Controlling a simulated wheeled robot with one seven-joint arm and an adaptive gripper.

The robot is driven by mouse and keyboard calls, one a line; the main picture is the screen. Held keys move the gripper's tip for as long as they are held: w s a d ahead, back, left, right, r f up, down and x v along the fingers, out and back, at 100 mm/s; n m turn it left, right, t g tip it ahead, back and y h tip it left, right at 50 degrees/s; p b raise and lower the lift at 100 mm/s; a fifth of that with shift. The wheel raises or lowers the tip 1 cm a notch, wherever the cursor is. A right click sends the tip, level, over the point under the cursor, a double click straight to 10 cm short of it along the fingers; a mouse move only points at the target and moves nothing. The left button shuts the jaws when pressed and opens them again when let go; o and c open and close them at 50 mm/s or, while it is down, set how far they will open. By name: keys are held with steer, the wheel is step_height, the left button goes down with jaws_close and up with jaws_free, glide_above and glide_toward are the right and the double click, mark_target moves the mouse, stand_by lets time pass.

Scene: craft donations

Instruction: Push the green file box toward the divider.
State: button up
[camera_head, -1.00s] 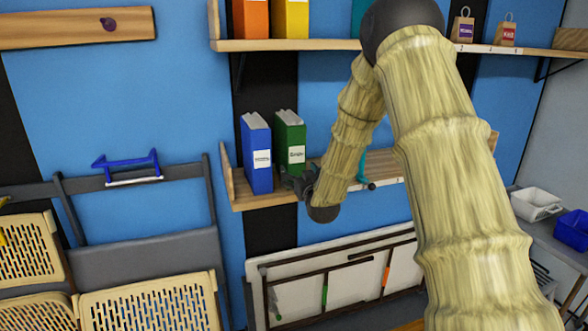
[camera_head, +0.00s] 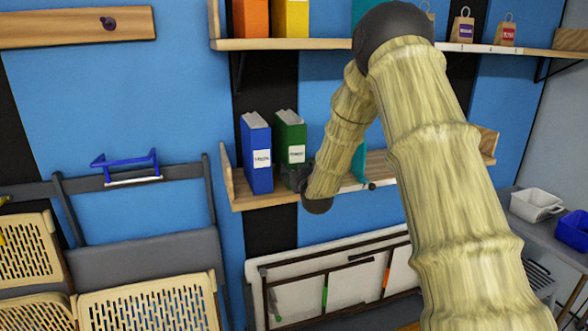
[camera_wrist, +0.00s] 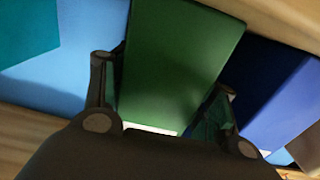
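The green file box (camera_head: 291,136) stands upright on the lower wall shelf (camera_head: 262,200), just right of a blue file box (camera_head: 257,150). A teal upright piece (camera_head: 358,163), apparently the divider, stands farther right, partly hidden by my arm. My gripper (camera_head: 293,178) is at the lower front of the green box. In the wrist view, the gripper (camera_wrist: 165,85) is open, with one finger on each side of the green box (camera_wrist: 180,60). The right finger lies on the side of the blue box (camera_wrist: 265,85). I cannot tell whether either finger touches the green box.
An upper shelf (camera_head: 330,44) with orange and yellow boxes and small paper bags hangs above. My arm covers much of the lower shelf's right part. A framed board (camera_head: 340,278) stands below. Folding chairs (camera_head: 150,303) are at the left; white and blue bins (camera_head: 536,204) are at the right.

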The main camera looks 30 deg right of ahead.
steer(key=shift+c, duration=0.7)
steer(key=shift+s+d+b, duration=0.1)
steer(key=shift+s+d, duration=0.55)
steer(key=shift+d, duration=2.1)
steer(key=shift+s+d+b, duration=0.1)
steer(key=shift+s+d, duration=0.6)
steer(key=shift+d, duration=2.1)
steer(key=shift+s+d+b, duration=0.1)
steer(key=shift+s+d, duration=0.55)
steer(key=shift+d, duration=2.1)
steer(key=o, duration=1)
steer(key=shift+c, duration=0.2)
steer(key=shift+s, duration=0.1)
steer(key=p+v, duration=0.1)
steer(key=v, duration=1.2)
steer(key=shift+d, duration=0.25)
